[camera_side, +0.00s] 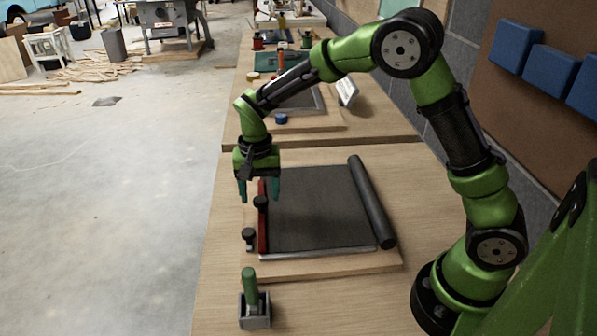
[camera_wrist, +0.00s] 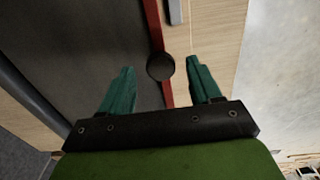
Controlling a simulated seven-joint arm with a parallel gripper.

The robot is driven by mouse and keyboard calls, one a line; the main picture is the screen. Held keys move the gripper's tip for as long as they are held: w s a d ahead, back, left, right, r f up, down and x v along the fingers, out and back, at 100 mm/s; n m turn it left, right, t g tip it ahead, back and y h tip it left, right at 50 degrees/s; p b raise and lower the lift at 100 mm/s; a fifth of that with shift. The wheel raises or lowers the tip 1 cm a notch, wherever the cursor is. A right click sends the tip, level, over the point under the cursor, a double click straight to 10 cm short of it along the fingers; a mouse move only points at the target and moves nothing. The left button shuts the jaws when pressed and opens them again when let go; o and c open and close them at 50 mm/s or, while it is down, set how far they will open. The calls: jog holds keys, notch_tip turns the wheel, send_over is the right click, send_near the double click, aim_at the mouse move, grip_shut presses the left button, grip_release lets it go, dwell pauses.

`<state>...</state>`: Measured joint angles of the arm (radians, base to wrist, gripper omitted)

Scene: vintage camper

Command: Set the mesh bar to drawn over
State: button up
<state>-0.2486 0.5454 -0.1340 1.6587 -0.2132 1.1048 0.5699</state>
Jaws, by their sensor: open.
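The mesh bar (camera_side: 262,232) is red and lies along the left edge of a dark mesh sheet (camera_side: 312,210). The sheet spans from the bar to a dark roller (camera_side: 372,203) on the right, covering the framed area. A black knob (camera_wrist: 160,67) stands on the bar (camera_wrist: 153,25). My gripper (camera_side: 259,199) is over the bar, pointing down, open and empty. In the wrist view, the knob shows between the two green fingers of my gripper (camera_wrist: 160,64), with space on both sides. I cannot tell how far the fingertips reach down beside it.
A small metal piece with a black knob (camera_side: 249,236) sits on the board (camera_side: 330,268) left of the bar. A green-handled lever on a grey block (camera_side: 252,300) stands nearer the camera. A second board with a blue knob (camera_side: 281,119) lies behind. Blue blocks hang at right.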

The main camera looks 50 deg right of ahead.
aim_at(264, 201)
notch_tip(264, 201, up, 16)
dwell(0.3)
jog(key=shift+f, duration=0.1)
jog(key=s+d+n+t+y, duration=0.1)
jog(key=s+n+t, duration=0.1)
jog(key=s, duration=0.8)
jog(key=s+d+r+n+t+y, duration=0.1)
jog(key=s+t, duration=0.4)
jog(key=s, duration=0.6)
jog(key=shift+d+n, duration=0.65)
jog(key=shift+n, duration=0.35)
jog(key=shift+c, duration=0.2)
